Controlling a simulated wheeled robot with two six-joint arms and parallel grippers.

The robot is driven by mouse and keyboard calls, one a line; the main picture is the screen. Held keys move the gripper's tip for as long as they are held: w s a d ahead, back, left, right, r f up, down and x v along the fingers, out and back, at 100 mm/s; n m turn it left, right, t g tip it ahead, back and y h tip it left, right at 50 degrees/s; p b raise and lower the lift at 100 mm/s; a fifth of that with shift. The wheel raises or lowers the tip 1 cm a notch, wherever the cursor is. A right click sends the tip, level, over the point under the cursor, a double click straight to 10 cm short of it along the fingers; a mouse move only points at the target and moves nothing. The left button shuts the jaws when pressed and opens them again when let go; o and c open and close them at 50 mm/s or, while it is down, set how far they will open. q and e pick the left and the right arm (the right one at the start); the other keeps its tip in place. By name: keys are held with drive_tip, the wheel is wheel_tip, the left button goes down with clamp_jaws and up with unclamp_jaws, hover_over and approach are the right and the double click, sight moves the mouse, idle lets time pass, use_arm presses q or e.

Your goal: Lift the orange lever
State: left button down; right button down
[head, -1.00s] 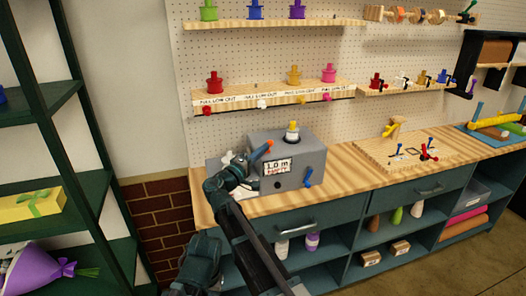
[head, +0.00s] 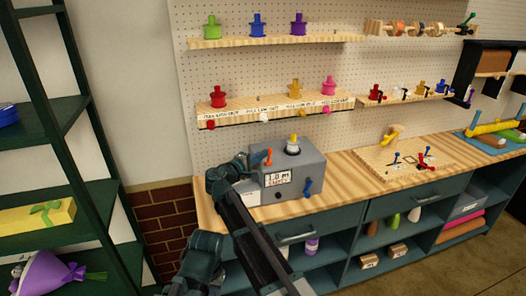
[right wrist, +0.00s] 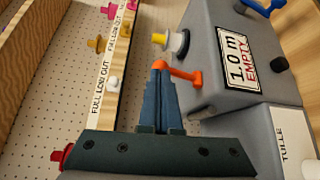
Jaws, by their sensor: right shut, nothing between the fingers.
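The orange lever (head: 267,157) is on the left of the grey machine (head: 312,165). In the right wrist view the lever (right wrist: 182,75) has a round pivot on the machine's side and an arm reaching to my fingertips. My right gripper (head: 243,160) is just left of the lever in the head view, its fingers partly hidden by my own wrist. In the right wrist view its blue fingers (right wrist: 160,66) are together and empty, with the tips beside the lever's end. I cannot tell whether they touch it.
The machine has a label reading 1.0 m EMPTY (head: 277,178), a blue lever (head: 308,186) and a yellow-topped spool (head: 293,145). A shelf of coloured knobs (head: 275,108) hangs behind it. A wooden board (head: 405,160) lies to the right on the bench.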

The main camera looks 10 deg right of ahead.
drive_tip(key=w+n+g+p, duration=0.1)
drive_tip(key=p, duration=0.1)
drive_tip(key=w+n+g+y+p, duration=0.1)
drive_tip(key=w+n+g+p, duration=0.1)
drive_tip(key=p, duration=0.1)
drive_tip(key=shift+w+a+r+n, duration=0.2)
drive_tip(key=shift+r+n, duration=0.1)
drive_tip(key=shift+r, duration=0.35)
drive_tip(key=shift+r+p, duration=0.65)
drive_tip(key=shift+p, duration=0.2)
